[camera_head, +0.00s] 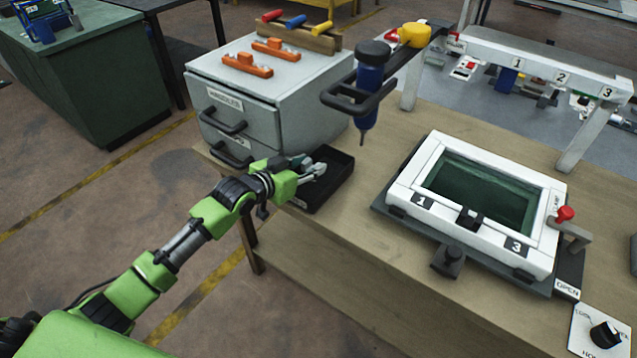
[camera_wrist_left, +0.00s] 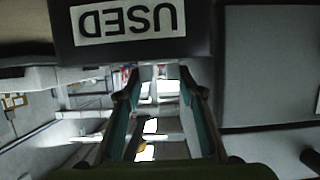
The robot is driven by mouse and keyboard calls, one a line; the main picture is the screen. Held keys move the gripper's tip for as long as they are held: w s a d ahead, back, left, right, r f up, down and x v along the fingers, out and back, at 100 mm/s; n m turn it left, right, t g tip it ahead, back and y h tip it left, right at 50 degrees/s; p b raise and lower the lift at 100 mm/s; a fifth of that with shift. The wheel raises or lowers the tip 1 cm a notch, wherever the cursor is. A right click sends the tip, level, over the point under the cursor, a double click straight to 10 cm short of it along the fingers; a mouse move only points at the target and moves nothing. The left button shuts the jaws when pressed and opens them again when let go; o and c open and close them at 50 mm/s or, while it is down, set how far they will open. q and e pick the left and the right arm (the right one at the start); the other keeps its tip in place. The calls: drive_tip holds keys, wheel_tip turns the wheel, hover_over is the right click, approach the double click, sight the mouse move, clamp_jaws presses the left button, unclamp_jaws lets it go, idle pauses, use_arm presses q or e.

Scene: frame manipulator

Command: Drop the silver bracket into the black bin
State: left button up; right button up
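The black bin (camera_head: 339,184) is a low open tray on the wooden table, in front of the grey drawer cabinet. In the left wrist view its wall (camera_wrist_left: 200,30) fills the top, with an upside-down label reading USED. My left gripper (camera_head: 318,170) is over the bin's left part in the head view. In the left wrist view its two teal-padded fingers (camera_wrist_left: 158,85) stand apart, with background showing between them and nothing clearly held. I cannot make out the silver bracket in either view. My right gripper is not in view.
The drawer cabinet (camera_head: 232,120) stands close behind the bin, with orange handles (camera_head: 247,64) on top. A blue screwdriver (camera_head: 369,85) hangs from a black holder right of the bin. A white frame (camera_head: 403,182) on a dark fixture is at the right.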

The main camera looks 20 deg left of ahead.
use_arm(q)
drive_tip(key=o, duration=0.4)
drive_tip(key=shift+c, duration=0.2)
drive_tip(key=v, duration=1.2)
drive_tip(key=shift+d, duration=0.1)
